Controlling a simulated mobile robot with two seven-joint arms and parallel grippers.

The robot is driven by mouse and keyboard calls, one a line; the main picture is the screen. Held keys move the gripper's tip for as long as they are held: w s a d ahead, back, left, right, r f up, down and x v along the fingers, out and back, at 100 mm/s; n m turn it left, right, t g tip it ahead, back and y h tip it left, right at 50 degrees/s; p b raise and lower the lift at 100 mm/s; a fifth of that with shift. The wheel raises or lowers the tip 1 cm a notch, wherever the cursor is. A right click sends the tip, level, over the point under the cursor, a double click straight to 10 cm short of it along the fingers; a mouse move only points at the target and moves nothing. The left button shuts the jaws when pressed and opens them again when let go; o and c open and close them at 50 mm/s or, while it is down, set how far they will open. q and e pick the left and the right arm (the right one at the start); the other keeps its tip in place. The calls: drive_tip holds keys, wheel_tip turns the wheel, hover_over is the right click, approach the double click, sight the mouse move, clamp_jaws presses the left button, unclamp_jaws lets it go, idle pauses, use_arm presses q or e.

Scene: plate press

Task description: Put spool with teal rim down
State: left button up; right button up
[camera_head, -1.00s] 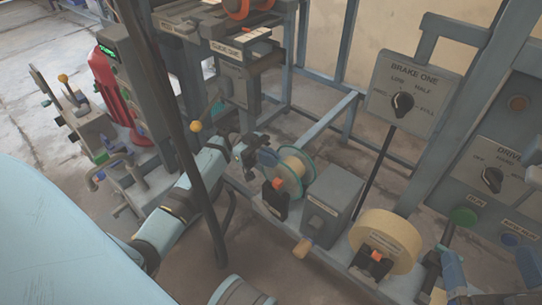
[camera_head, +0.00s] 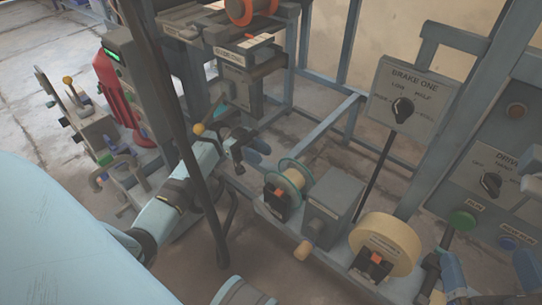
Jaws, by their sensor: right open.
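The spool with teal rim (camera_head: 283,166) sits on a dark holder with an orange block at the front of the bench frame, near the picture's middle. Its pale winding shows between its rims.
A grey box (camera_head: 333,204) stands right of the spool, then a large cream roll (camera_head: 385,243). The brake panel (camera_head: 408,95) and drive panel (camera_head: 500,175) rise behind at right. A dark upright post (camera_head: 185,130) stands close to my left arm.

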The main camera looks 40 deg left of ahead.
use_arm(q)
drive_tip(key=a+f, duration=0.1)
drive_tip(key=a, duration=0.6)
drive_tip(key=shift+w+p, duration=0.3)
drive_tip(key=shift+p, duration=0.15)
use_arm(e)
drive_tip(key=shift+s+a+f+m+g+h, duration=0.3)
drive_tip(key=shift+s+f+m+h, duration=0.1)
drive_tip(key=shift+f+m, duration=0.2)
drive_tip(key=shift+d+r, duration=0.1)
